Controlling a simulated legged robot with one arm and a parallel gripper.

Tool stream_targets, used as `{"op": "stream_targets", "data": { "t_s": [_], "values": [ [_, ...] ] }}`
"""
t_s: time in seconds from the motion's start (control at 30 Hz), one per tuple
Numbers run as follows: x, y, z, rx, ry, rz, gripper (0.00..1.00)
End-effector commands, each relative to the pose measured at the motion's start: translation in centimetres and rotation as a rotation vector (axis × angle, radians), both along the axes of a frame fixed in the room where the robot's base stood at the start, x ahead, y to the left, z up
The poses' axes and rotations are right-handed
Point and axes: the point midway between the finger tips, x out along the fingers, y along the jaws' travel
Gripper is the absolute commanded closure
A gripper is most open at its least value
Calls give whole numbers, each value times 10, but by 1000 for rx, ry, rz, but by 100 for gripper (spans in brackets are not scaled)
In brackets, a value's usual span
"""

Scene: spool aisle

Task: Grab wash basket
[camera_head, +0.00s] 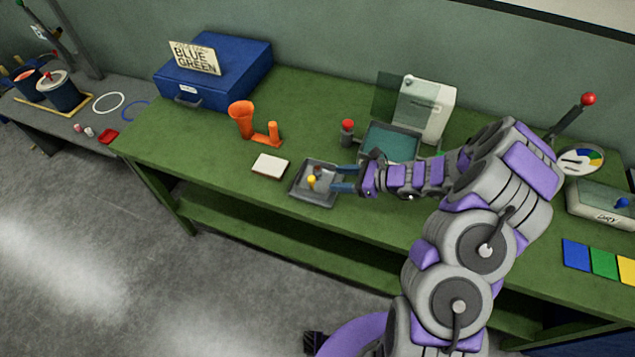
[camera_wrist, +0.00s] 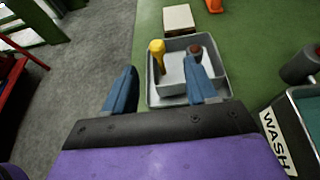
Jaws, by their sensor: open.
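A small grey tray (camera_head: 299,192) sits on the green bench. It holds a piece with a yellow handle (camera_head: 311,181) and one with a dark reddish-brown knob (camera_head: 317,170). I cannot tell for sure whether this tray is the wash basket. My gripper (camera_head: 336,178) is open at the tray's right side, its blue fingers pointing at it. In the wrist view the tray (camera_wrist: 153,99) lies ahead, and the yellow handle (camera_wrist: 157,48) shows between my fingertips (camera_wrist: 160,68). The right finger covers part of the tray. Nothing is held.
A wash station (camera_head: 437,105) with a teal basin (camera_head: 388,143) stands behind my gripper; its "WASH" label (camera_wrist: 277,140) shows in the wrist view.

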Motion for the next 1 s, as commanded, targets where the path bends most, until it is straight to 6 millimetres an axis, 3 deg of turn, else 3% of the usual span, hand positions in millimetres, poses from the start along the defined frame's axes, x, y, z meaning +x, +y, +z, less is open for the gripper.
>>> {"op": "stream_targets", "data": {
  "t_s": [0.1,0.3,0.6,0.93,1.0],
  "values": [
    [3,14,-6,0,1,2,43],
    [6,22,-10,3,1,1,43],
    [15,58,-25,1,1,1,43],
    [18,63,-26,2,0,-1,43],
    [18,63,-26,1,0,-1,50]
  ]
}}
